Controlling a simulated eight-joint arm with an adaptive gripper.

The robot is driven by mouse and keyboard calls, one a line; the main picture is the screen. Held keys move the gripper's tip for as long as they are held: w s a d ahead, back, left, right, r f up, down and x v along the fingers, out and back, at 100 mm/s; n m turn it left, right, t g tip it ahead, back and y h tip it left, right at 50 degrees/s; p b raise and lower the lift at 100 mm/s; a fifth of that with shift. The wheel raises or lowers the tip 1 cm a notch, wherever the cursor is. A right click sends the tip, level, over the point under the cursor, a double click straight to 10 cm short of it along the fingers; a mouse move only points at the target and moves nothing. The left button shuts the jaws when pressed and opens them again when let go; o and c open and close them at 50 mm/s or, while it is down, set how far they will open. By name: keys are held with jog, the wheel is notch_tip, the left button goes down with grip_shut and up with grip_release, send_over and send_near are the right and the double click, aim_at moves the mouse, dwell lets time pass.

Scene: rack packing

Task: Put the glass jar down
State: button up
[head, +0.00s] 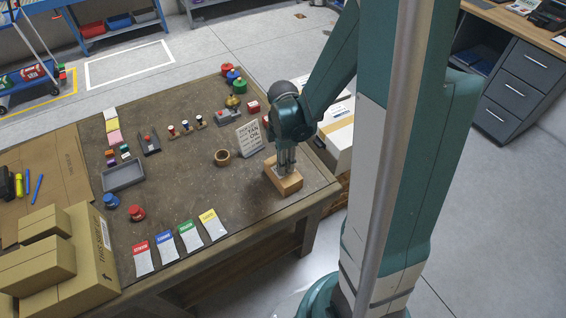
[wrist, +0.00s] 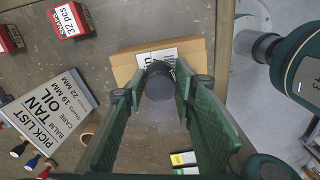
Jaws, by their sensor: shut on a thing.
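My gripper (head: 286,160) points down near the right edge of the brown workbench (head: 185,185). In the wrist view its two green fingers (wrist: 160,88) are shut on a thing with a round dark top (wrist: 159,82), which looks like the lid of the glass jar. The jar's body is mostly hidden below that top and by the fingers. A tan box (head: 288,187) sits directly under the gripper on the bench. In the wrist view the box (wrist: 122,66) lies behind the dark top, with a white label partly covered. I cannot tell whether the jar touches the box.
Several coloured cards (head: 189,236) lie along the front edge. A grey tray (head: 123,176) sits farther left. Bare bench lies between the tray and the tan box.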

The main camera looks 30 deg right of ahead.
jog(key=shift+f, duration=0.3)
jog(key=o, duration=1)
jog(key=shift+c, duration=0.2)
jog(key=shift+r, duration=0.25)
notch_tip(320, 180, up, 12)
jog(key=p, duration=0.1)
jog(key=shift+p, duration=0.4)
dwell(0.5)
jog(key=s+a+r+m+t, duration=0.3)
jog(key=s+a+r+m, duration=0.2)
jog(key=r+m, duration=0.3)
jog(key=s+a+r+m+t, duration=0.4)
jog(key=s+a+r+m, duration=0.2)
jog(key=r+m, duration=0.2)
jog(key=shift+a+r, duration=0.15)
jog(key=shift+a, duration=0.1)
dwell(0.5)
